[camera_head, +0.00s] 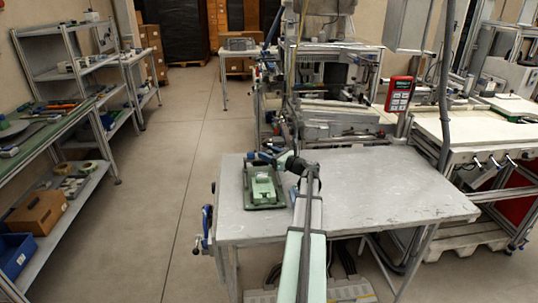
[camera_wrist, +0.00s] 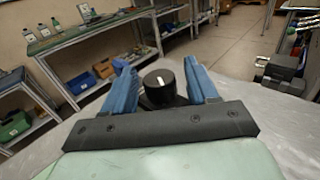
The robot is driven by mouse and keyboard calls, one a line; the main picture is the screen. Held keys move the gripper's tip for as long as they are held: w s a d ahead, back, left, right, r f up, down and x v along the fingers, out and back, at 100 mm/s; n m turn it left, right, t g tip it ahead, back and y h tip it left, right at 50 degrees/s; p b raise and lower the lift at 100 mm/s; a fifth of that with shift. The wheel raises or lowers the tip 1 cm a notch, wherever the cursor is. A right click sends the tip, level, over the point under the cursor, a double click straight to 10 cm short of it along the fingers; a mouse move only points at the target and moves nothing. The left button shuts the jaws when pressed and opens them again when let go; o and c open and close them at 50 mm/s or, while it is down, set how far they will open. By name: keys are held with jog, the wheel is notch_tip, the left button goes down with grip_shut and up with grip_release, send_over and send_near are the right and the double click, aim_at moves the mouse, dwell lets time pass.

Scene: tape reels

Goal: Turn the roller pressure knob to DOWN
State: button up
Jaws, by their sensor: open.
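The knob (camera_wrist: 162,88) is a black round cap with a white pointer line, seen in the wrist view. It stands between the two blue fingers of my gripper (camera_wrist: 156,66), with a visible gap on the right. On the left I cannot tell whether finger and knob touch. The line slants slightly, its far end toward the left. I can read no DOWN label. In the head view my gripper (camera_head: 264,157) reaches left over the grey table, and the knob cannot be made out there.
A green device on a dark base (camera_head: 263,187) sits on the table (camera_head: 390,200), close in front of my gripper. Dark blocks (camera_wrist: 284,76) stand at the right in the wrist view. A machine (camera_head: 330,115) stands behind the table. The table's right half is clear.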

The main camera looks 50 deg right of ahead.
jog(key=shift+c, duration=0.5)
jog(key=c, duration=0.8)
jog(key=shift+c, duration=0.2)
jog(key=shift+a+h, duration=0.1)
jog(key=shift+h, duration=0.2)
jog(key=m+h, duration=0.3)
jog(key=h, duration=0.1)
jog(key=shift+s+a+g, duration=0.1)
jog(key=shift+a+g, duration=0.05)
jog(key=shift+g, duration=0.15)
jog(key=shift+d+m+g+h, duration=0.1)
jog(key=shift+m+g+h, duration=0.6)
jog(key=shift+m+h, duration=0.6)
jog(key=shift+d+m+g+h, duration=0.1)
jog(key=shift+m+g+h, duration=0.65)
jog(key=shift+h, duration=0.95)
jog(key=shift+m+g+h, duration=0.25)
jog(key=shift+m+h, duration=0.1)
jog(key=shift+h, duration=0.05)
jog(key=o, duration=0.9)
